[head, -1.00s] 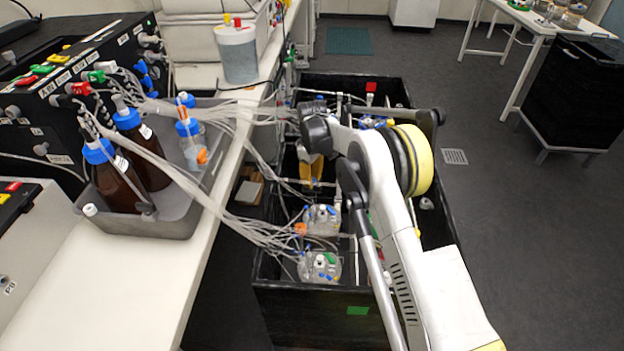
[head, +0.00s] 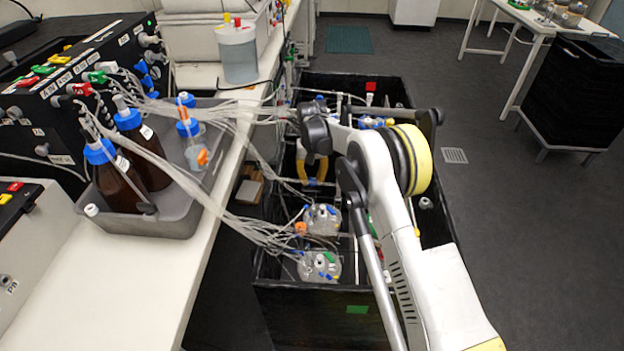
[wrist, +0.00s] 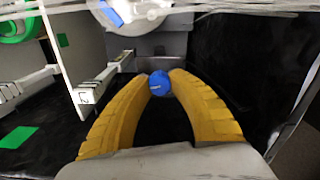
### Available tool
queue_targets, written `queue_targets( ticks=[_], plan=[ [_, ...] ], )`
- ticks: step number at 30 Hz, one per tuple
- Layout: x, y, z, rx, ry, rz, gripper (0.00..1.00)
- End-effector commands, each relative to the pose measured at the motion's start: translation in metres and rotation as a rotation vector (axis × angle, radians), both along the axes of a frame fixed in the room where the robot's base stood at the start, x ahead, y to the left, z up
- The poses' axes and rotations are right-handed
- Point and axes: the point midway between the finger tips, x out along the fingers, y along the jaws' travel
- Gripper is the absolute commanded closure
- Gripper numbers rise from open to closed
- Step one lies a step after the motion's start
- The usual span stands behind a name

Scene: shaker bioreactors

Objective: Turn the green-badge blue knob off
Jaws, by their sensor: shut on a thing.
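In the wrist view a round blue knob (wrist: 160,83) with a pale pointer line sits between the tips of my gripper's curved yellow fingers (wrist: 160,80). The fingers touch it on both sides. The pointer line lies nearly level in the picture.
Clear vessels (head: 320,265) with tubes stand inside. A grey tray (head: 170,224) with bottles stands on the left bench.

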Motion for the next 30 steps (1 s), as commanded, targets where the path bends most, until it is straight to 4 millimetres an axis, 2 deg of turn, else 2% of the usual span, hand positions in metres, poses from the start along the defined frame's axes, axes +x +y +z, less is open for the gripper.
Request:
queue_targets(
  ticks=[12,28,29,30],
  plan=[
    [-0.0001,0.0001,-0.0001,0.000,0.000,-0.175,1.00],
    [-0.0001,0.0000,-0.0001,0.000,0.000,-0.196,1.00],
    [-0.0001,0.0000,-0.0001,0.000,0.000,-0.196,0.71],
    [-0.0001,0.0000,-0.0001,0.000,0.000,-0.196,0.59]
  ],
)
